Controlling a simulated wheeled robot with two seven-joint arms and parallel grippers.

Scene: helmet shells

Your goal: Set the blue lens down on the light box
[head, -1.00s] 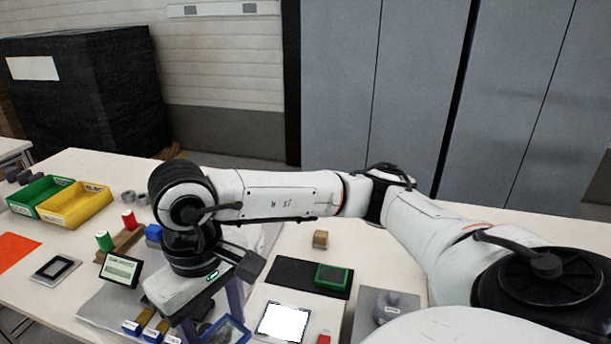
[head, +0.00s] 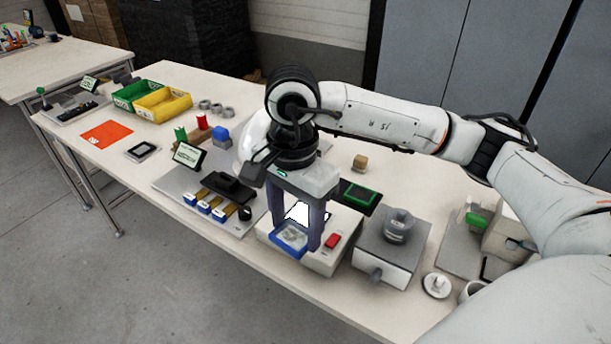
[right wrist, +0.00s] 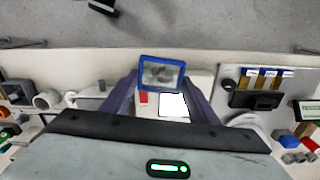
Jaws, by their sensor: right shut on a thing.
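The blue lens (head: 290,237), a square blue frame with a clear pane, is held between the fingers of my right gripper (head: 295,230). The lens also shows in the right wrist view (right wrist: 162,73), gripped at its sides and tilted. The light box (head: 333,262) is a pale box with a bright white panel and a red button. The lens is above the light box's front part and overlaps the panel's near edge in the head view. Whether it touches the box I cannot tell. My left gripper is out of view.
Right of the light box stands a grey box (head: 390,250) with a round knob-like part on top. Left is a grey plate with blue-ended slides (head: 205,206) and a small display (head: 189,155). A green-framed piece (head: 360,195) lies behind. The table's front edge is close.

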